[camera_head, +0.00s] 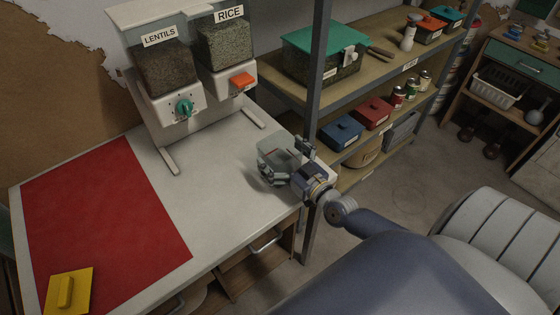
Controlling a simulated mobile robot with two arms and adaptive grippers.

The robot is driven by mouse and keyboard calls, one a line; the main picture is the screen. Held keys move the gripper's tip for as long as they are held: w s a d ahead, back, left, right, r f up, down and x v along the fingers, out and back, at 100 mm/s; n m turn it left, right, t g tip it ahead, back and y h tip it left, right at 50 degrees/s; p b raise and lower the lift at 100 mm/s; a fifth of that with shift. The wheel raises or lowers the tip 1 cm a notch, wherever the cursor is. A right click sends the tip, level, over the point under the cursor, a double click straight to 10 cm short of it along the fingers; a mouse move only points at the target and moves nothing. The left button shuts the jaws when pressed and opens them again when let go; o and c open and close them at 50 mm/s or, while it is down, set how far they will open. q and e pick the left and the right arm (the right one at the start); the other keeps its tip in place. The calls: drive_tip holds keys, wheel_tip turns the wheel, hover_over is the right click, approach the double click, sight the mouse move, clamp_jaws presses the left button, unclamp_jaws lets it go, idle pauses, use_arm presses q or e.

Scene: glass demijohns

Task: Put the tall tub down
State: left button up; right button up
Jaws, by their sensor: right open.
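A clear, see-through tub (277,154) is at the right edge of the white counter (215,185), below the rice dispenser. It looks upright and seems to rest on the counter, though its base is partly hidden by my fingers. My right gripper (287,164) reaches in from the right at the tub's near side. Its fingers are open, one on each side of the tub; I cannot tell whether they touch it. My left gripper is not in view.
A red mat (105,215) covers the counter's left part, with a yellow lid (78,287) at its near corner. Lentil (165,68) and rice (223,42) dispensers stand at the back. A shelf post (315,95) rises close beside my right gripper. The counter's middle is clear.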

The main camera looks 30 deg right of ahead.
drive_tip(key=c, duration=1.1)
drive_tip(key=shift+r, duration=0.45)
drive_tip(key=s+a+r, duration=0.2)
drive_tip(key=s+a, duration=0.2)
drive_tip(key=s, duration=0.3)
drive_tip(key=s+a+r, duration=0.2)
drive_tip(key=s+a, duration=0.2)
drive_tip(key=s, duration=0.3)
drive_tip(key=shift+m+h, duration=0.5)
drive_tip(key=shift+h, duration=0.3)
drive_tip(key=a+r, duration=0.1)
drive_tip(key=r, duration=0.1)
drive_tip(key=s+a+r, duration=0.1)
drive_tip(key=a+r, duration=0.3)
drive_tip(key=shift+s+a+r, duration=0.15)
drive_tip(key=shift+s+r, duration=0.05)
drive_tip(key=shift+r, duration=0.15)
